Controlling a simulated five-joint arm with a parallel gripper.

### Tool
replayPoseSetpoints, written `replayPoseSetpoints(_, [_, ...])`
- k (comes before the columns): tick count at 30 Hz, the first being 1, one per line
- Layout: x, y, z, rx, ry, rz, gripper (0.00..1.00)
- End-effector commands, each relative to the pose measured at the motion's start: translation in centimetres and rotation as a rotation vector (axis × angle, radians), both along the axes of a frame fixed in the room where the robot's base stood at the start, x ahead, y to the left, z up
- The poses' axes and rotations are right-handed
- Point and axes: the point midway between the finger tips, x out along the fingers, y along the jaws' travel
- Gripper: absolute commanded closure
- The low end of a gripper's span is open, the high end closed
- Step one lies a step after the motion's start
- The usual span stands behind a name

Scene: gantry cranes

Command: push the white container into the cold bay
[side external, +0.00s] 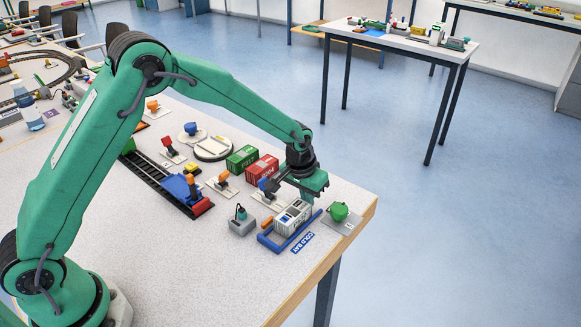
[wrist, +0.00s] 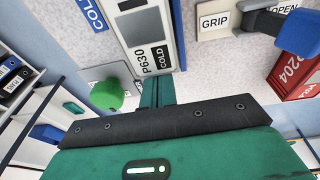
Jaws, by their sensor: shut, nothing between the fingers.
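The white container (side external: 292,217) lies between the blue rails of the cold bay (side external: 284,248), near the table's right corner. In the side view I cannot tell exactly how far its far end is from the bay's closed end. In the wrist view the container (wrist: 138,30) shows its markings "P630" and "COLD", with a blue rail (wrist: 179,40) along its right side. My gripper (side external: 306,198) is shut and empty at the container's end. In the wrist view its fingertips (wrist: 157,82) are at that end, touching or very close.
A green domed button (side external: 339,211) stands just right of the bay. A grey box with a joystick (side external: 241,221) and an orange cylinder (side external: 267,222) are to the left. Red (side external: 262,168) and green (side external: 242,158) containers stand behind. The table front is clear.

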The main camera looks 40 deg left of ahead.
Motion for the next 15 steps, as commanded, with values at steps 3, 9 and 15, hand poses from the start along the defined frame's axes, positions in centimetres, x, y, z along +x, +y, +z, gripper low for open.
replayPoseSetpoints(3, [-0.4, 0.0, 0.0, 0.000, 0.001, 0.000, 1.00])
replayPoseSetpoints(9, [-0.9, 0.0, 0.0, -0.001, 0.000, -0.001, 1.00])
replayPoseSetpoints(15, [-1.5, 0.0, 0.0, -0.001, 0.001, -0.001, 1.00])
